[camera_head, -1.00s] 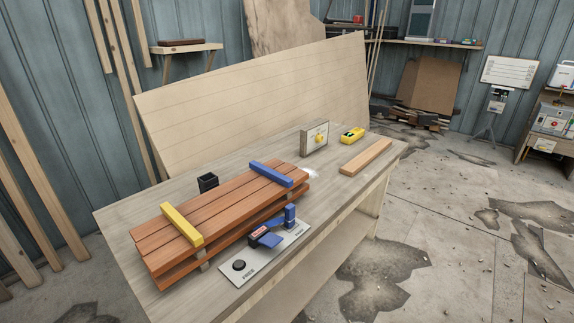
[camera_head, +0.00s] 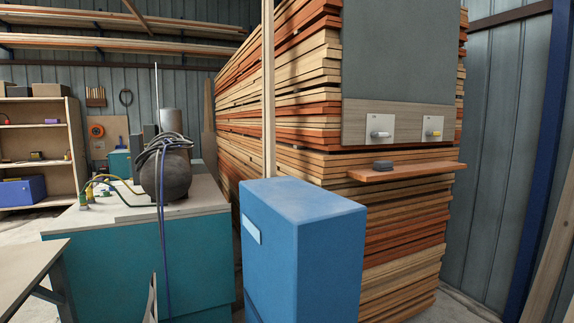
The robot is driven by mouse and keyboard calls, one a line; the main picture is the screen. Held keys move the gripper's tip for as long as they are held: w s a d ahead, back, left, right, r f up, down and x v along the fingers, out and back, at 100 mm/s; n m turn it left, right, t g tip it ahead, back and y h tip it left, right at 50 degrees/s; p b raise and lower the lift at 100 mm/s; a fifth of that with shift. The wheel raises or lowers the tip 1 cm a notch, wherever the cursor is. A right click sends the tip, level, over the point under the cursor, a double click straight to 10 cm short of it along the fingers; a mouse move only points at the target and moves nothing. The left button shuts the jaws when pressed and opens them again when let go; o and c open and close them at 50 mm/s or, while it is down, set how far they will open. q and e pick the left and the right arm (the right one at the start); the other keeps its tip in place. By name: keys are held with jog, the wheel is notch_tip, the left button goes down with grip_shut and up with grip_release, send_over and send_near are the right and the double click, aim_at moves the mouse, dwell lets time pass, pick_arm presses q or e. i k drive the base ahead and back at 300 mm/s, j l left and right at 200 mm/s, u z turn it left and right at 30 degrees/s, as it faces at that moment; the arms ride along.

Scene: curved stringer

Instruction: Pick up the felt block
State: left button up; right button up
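A small dark grey block (camera_head: 383,166), which looks like the felt block, lies on a narrow reddish wooden shelf (camera_head: 415,172). The shelf juts out from the front of a tall timber stack at the right of the head view. The block sits near the left part of the shelf, with nothing touching it from above. Neither of my grippers is in view.
A tall blue cabinet (camera_head: 302,245) stands in front of the timber stack (camera_head: 400,250), left of and below the shelf. Above the shelf is a panel with two handled plates (camera_head: 381,131). A teal bench (camera_head: 140,255) with hoses and a dark tank (camera_head: 166,176) stands left.

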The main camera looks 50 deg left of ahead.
aim_at(380, 166)
jog(key=u, duration=0.85)
